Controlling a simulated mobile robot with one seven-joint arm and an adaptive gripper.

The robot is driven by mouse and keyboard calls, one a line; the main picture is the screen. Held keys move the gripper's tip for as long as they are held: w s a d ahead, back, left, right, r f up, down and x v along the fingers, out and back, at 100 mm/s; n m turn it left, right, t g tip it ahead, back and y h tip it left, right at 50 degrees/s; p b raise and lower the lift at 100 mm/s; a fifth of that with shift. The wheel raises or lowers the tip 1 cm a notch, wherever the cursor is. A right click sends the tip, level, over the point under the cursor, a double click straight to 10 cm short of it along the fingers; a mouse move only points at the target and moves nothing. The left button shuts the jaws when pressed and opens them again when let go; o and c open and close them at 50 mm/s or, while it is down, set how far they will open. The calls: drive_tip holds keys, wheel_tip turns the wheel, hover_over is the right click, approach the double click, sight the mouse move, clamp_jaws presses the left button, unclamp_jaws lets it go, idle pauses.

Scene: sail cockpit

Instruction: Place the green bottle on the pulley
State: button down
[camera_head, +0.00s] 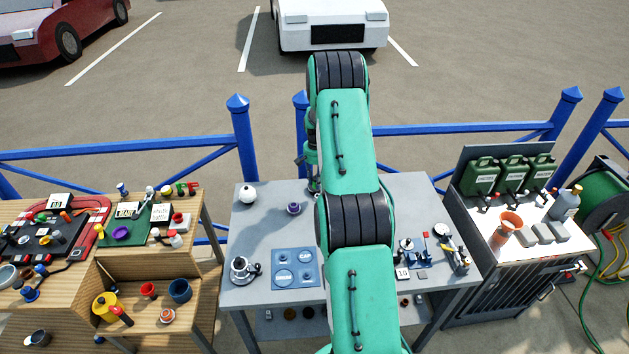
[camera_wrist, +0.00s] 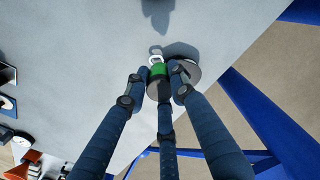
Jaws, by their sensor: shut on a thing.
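My gripper (camera_wrist: 158,84) has its dark fingers closed around a small green thing, which I take to be the green bottle (camera_wrist: 158,71), low over the grey table near its edge. A pale loop (camera_wrist: 156,58) shows at its upper end in the wrist view. A grey round thing (camera_wrist: 187,72) lies right beside and partly behind the fingers; it may be the pulley, but I cannot tell, nor whether it touches the bottle. In the head view my gripper (camera_head: 314,186) is at the table's far edge, mostly hidden by my arm.
The grey table (camera_head: 262,227) also holds a white round thing (camera_head: 248,194), a purple thing (camera_head: 293,208), a blue panel (camera_head: 296,268) and small hardware on the right. Blue railings (camera_head: 240,140) stand behind it. Clear tabletop lies between the items at left.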

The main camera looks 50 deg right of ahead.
sight(314, 179)
drive_tip(key=shift+w+d+f, duration=0.2)
drive_tip(key=shift+w+d, duration=1.4)
drive_tip(key=shift+w, duration=0.15)
drive_tip(key=shift+f, duration=0.1)
drive_tip(key=shift+f, duration=1.7)
drive_tip(key=c, duration=1.5)
unclamp_jaws()
drive_tip(key=shift+f, duration=0.1)
drive_tip(key=shift+o, duration=0.2)
wheel_tip(314, 179, up, 12)
